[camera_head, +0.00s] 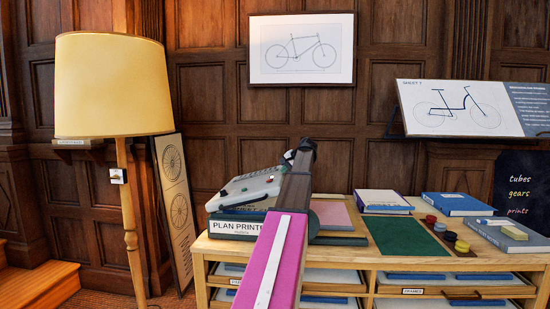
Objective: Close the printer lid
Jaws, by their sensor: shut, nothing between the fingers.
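The printer (233,226), labelled "PLAN PRINTER", stands at the left end of the wooden cabinet top. Its pale lid (245,188), with small coloured buttons on it, is raised and slants above the dark base. My arm crosses in front of the printer's right part and hides it, so the lid's right edge and hinge are not clear. My gripper (303,150) is at the far end of the arm, dark and small, up beside the lid's right side. It is shut and holds nothing. I cannot tell whether it touches the lid.
On the cabinet top (375,262) lie a pink sheet (331,214), a green mat (404,236), blue-edged books (457,204) and several small coloured discs (440,227). A floor lamp (115,90) stands left of the cabinet. A tilted bicycle board (465,108) is at the right wall.

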